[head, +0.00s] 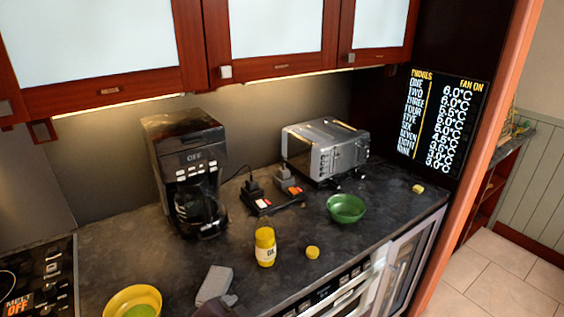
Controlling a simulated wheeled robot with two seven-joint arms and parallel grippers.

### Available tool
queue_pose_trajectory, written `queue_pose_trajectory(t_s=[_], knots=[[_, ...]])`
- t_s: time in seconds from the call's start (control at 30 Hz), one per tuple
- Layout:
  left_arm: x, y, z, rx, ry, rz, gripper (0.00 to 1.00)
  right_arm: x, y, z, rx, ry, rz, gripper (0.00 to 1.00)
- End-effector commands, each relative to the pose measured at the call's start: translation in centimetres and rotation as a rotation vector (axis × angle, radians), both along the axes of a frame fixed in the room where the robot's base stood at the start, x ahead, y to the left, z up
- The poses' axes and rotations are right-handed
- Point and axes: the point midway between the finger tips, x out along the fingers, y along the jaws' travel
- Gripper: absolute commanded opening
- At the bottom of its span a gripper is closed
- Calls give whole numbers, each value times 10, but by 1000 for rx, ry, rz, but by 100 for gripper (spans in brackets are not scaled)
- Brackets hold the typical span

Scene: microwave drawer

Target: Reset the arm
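A dark shape (222,309) pokes in at the bottom edge, left of the middle. It is cut off by the frame, and I cannot tell whether it is part of my arm. A grey block-like thing (214,286) lies just beyond it, over the dark counter (120,262).
A cooktop (45,275) is at left. Wall cabinets (270,60) hang above.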

Motion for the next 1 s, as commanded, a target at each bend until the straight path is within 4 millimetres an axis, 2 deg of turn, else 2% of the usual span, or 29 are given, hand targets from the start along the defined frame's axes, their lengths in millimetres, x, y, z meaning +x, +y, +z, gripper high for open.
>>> queue_pose_trajectory(t_s=[0.03,0.1,0.2,0.47,0.77,0.87,0.97,1.0], knots=[[-11,20,-17,-22,84,92,80,1,0,0,0,-1,0,42],[-26,45,-35,-40,179,206,80,1,0,0,0,-1,0,42],[-47,74,-55,-58,293,342,80,1,0,0,0,-2,0,42],[-108,129,-93,-79,534,628,80,1,1,0,1,-2,0,42],[-88,125,-197,-62,563,619,80,1,5,-7,6,-3,-1,42],[-87,124,-241,-56,577,617,80,1,5,-9,7,-3,-1,42],[-92,124,-295,-48,594,613,80,1,5,-12,7,-3,-1,42],[-96,124,-319,-44,602,613,80,1,5,-14,7,-3,-1,42]])
